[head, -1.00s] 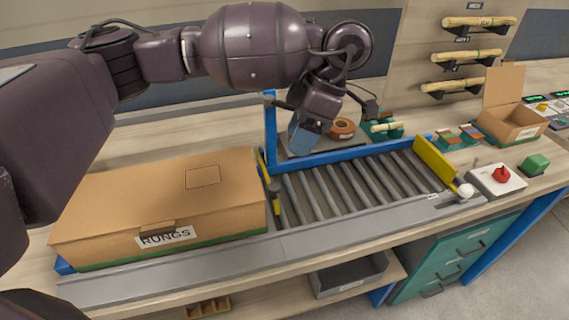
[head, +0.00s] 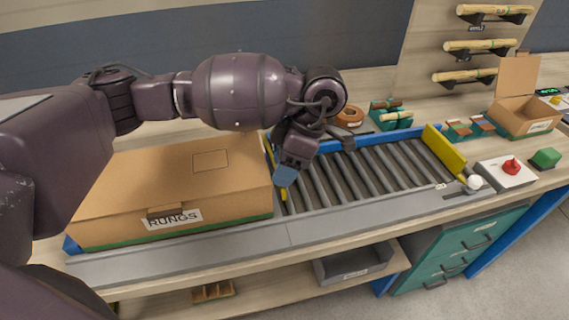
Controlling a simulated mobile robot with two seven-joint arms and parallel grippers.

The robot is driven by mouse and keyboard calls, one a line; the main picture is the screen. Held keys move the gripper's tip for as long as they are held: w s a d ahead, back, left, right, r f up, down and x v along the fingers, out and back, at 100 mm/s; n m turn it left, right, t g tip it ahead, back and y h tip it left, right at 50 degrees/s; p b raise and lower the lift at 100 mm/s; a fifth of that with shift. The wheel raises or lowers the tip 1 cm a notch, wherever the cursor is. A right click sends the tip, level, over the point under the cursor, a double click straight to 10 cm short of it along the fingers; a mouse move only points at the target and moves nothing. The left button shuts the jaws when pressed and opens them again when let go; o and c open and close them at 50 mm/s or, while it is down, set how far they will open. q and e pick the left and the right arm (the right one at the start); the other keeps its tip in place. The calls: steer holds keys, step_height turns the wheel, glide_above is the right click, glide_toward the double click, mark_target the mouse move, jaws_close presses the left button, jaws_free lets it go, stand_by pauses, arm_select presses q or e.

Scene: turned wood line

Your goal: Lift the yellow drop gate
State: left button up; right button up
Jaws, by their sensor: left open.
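A narrow yellow bar (head: 283,194), which looks like the drop gate, stands across the left end of the roller conveyor (head: 345,178), beside the box. Most of it is hidden behind my left gripper (head: 290,163). The left gripper is open, pointing down, over or just beside this bar; I cannot tell whether it touches. I see nothing held in it. A wider yellow plate (head: 439,150) stands at the conveyor's right end. My right gripper is not in view.
A cardboard box marked RUNGS (head: 172,190) sits left of the rollers. A white control box with a red knob (head: 507,172) and a green block (head: 545,158) are at the right. An open carton (head: 526,115) stands behind them. The rollers are bare.

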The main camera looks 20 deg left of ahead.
arm_select(q)
steer(key=shift+c, duration=0.9)
jaws_close()
steer(key=shift+r, duration=0.15)
